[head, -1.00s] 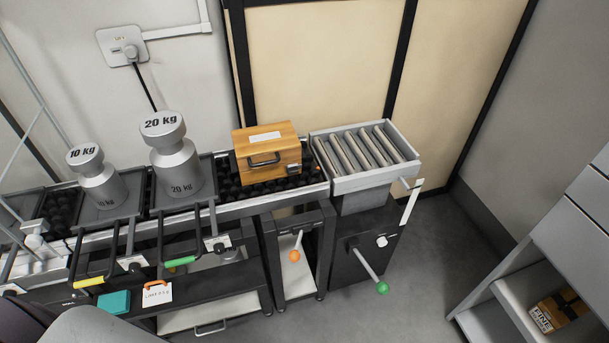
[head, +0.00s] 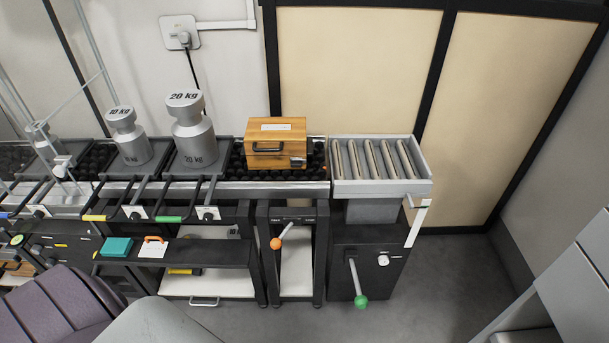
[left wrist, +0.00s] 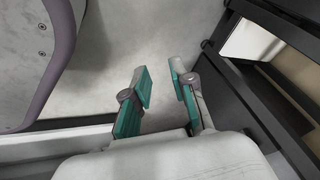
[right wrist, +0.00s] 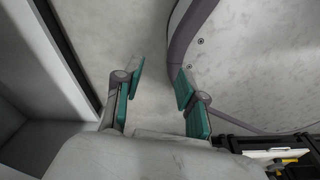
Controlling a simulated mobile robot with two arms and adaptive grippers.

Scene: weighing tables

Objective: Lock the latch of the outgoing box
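A wooden box (head: 275,144) with a white label on top and a dark handle on its front stands on the black roller conveyor, left of the grey roller tray. A small metal latch (head: 298,162) shows at the lower right of its front; whether it is locked cannot be made out. My left gripper (left wrist: 162,85) is open and empty over the floor in the left wrist view. My right gripper (right wrist: 158,80) is open and empty over the floor in the right wrist view. Neither gripper shows in the head view, and both are away from the box.
The roller tray (head: 425,184) stands right of the box, above a lever with a green knob (head: 361,302). A lever with an orange knob (head: 276,243) is below the box.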

